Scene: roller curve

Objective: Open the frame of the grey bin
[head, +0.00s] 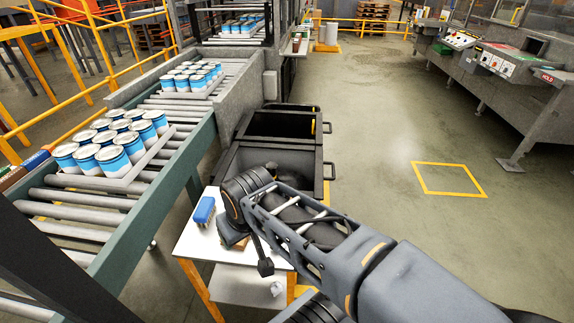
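Dark bins stand in the middle of the head view, beside the conveyor's end. The nearer one is a grey bin (262,160) with a dark rim and a bar handle at its right side. Its top looks open, and my arm hides its near right part. Behind it is a second dark bin (285,124) with a yellow piece at its right edge. I cannot tell which part is the hinged frame. My gripper (265,267) seems to be the small dark end hanging below my wrist, over the white table, nearer than the bins. Its fingers cannot be made out.
A white table (195,240) under my arm holds a blue brush (204,210) and a brown block (231,236). A roller conveyor (125,215) on the left carries trays of blue-and-white cans (105,140). Floor to the right is open, with a yellow square (447,179).

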